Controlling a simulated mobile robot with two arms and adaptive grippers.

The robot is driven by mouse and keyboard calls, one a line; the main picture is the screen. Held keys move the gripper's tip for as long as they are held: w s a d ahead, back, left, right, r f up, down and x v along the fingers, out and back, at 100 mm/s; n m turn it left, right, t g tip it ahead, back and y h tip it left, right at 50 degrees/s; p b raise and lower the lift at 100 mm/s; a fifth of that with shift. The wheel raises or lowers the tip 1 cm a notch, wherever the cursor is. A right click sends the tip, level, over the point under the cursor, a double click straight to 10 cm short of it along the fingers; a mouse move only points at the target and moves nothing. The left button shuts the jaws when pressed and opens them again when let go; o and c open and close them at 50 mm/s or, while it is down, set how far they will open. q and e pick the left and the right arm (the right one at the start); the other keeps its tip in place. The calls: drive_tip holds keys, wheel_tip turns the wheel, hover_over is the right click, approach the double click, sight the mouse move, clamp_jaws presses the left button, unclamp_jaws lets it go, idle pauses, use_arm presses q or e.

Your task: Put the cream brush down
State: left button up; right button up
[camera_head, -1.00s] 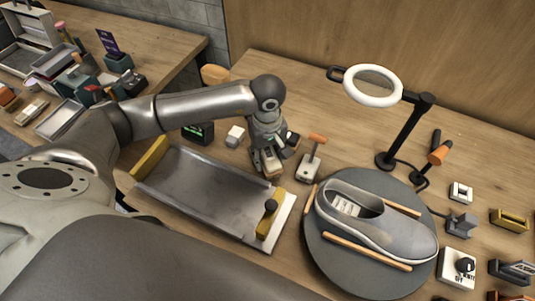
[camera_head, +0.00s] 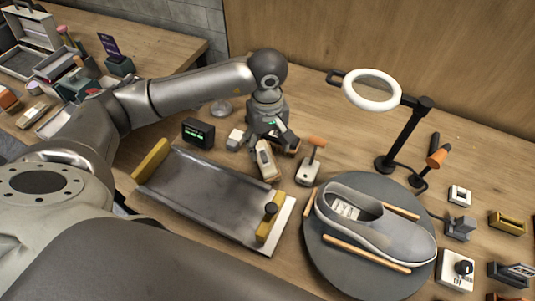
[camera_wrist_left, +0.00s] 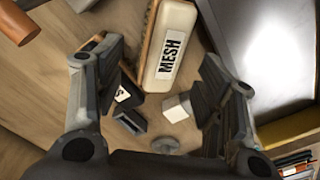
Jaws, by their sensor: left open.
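The cream brush (camera_head: 266,162) lies on the wooden table between the metal tray and an orange-handled tool. In the left wrist view the cream brush (camera_wrist_left: 170,45) shows a white label reading MESH and a brown edge. My left gripper (camera_head: 269,138) is open at the brush's far end. In the left wrist view its spread fingers (camera_wrist_left: 165,95) are on either side of the brush's near end, with a gap on each side. My right gripper is not in view.
The metal tray (camera_head: 205,186) is left of the brush. The orange-handled tool (camera_head: 311,165) stands close on its right. A grey shoe (camera_head: 375,222) rests on a round turntable (camera_head: 335,262). A ring lamp (camera_head: 373,87) stands behind. A small white block (camera_head: 235,138) and a black display (camera_head: 198,131) are nearby.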

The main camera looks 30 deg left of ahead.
sight(267, 156)
use_arm(q)
wheel_tip(267, 156, up, 6)
drive_tip(key=shift+r+b, duration=0.25)
drive_tip(key=shift+b, duration=0.15)
drive_tip(key=shift+s+f, duration=0.1)
